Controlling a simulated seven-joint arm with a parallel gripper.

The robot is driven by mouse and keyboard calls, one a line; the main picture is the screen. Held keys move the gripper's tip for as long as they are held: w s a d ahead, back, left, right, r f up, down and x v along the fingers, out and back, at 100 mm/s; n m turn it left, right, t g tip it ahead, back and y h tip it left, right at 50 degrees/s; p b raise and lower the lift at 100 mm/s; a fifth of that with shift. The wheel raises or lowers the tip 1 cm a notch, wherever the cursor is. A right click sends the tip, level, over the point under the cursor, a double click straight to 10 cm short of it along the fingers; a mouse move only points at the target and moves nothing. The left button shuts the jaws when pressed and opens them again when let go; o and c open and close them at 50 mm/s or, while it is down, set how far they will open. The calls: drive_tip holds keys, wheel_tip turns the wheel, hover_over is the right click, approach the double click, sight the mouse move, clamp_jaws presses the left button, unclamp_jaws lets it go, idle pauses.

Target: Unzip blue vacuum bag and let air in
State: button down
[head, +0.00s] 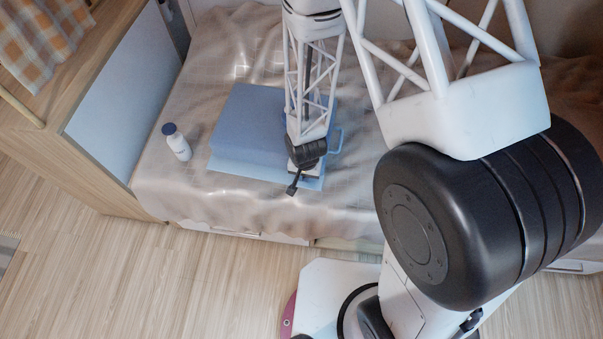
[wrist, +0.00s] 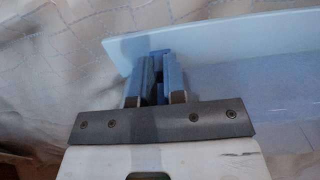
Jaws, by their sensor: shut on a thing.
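The blue vacuum bag (head: 245,120) lies on the bed in the head view, with a paler blue strip along its front edge (head: 238,169). My gripper (wrist: 160,68) shows in the wrist view at a pale blue strip of the bag (wrist: 220,43). Its two fingers are shut on a small dark blue piece, which looks like the zip slider (wrist: 159,57). The fingers largely cover this piece. In the head view my wrist hangs over the bag's front right part and hides the fingertips. How far the zip is open cannot be told.
A white bottle with a dark blue cap (head: 177,142) stands on the bed left of the bag. The bed's rumpled beige cover (head: 170,190) surrounds the bag. A wooden side panel (head: 95,150) borders the bed at left. A light blue loop (head: 336,141) shows at the bag's right.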

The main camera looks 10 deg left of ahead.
drive_tip(key=c, duration=1.2)
unclamp_jaws()
drive_tip(key=shift+o, duration=0.2)
drive_tip(key=shift+r, duration=0.15)
drive_tip(key=shift+r, duration=3.75)
